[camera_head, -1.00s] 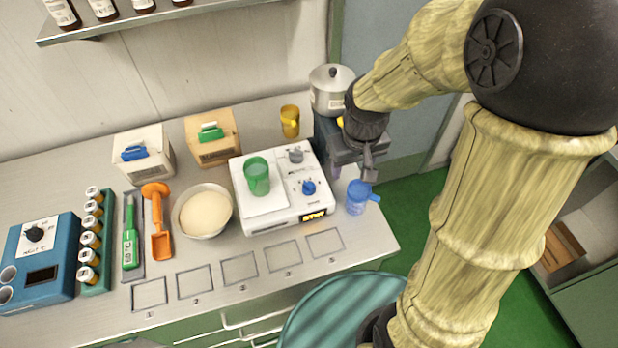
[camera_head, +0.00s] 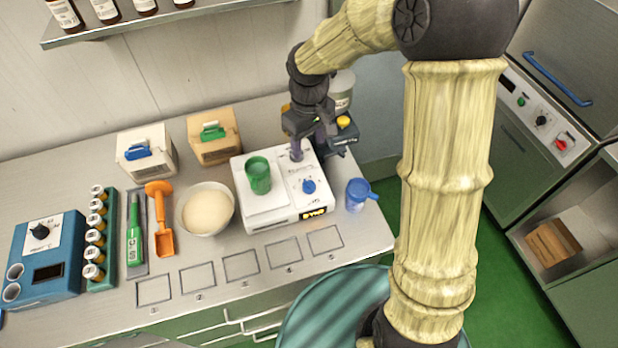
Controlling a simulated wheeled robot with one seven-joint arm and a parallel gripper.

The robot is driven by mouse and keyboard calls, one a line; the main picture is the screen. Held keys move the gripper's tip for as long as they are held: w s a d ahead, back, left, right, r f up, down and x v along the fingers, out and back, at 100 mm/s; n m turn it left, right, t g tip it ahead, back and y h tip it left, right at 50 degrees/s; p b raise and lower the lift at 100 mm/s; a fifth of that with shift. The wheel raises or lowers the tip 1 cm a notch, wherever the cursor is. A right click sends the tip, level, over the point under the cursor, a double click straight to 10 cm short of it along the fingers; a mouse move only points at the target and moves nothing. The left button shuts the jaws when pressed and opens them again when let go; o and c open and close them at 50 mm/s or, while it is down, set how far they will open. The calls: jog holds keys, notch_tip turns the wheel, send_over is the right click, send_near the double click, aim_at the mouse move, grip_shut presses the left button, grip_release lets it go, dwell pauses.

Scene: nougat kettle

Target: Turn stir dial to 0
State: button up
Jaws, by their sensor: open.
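The white stirrer hotplate (camera_head: 270,215) stands on the bench with two dials on its right side. The front dial (camera_head: 309,186) is blue and unobstructed. The rear dial, grey, is now mostly hidden by my gripper (camera_head: 307,146). The dial labels are too small to read, so I cannot tell which is the stir dial. My gripper is open and points down at the plate's rear right corner, over or beside the grey dial; contact cannot be made out. A green beaker (camera_head: 259,176) stands on the plate's left part.
A blue cup (camera_head: 357,194) stands right of the hotplate, and a bowl of pale powder (camera_head: 207,210) stands left. Behind my gripper are a metal pot (camera_head: 343,90) on a dark stand and a mostly hidden yellow cup. Numbered squares mark the bench front.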

aim_at(309, 182)
notch_tip(309, 182, down, 16)
jog(key=shift+r+p, duration=0.25)
jog(key=shift+p, duration=0.95)
jog(key=shift+c, duration=0.2)
jog(key=c, duration=0.9)
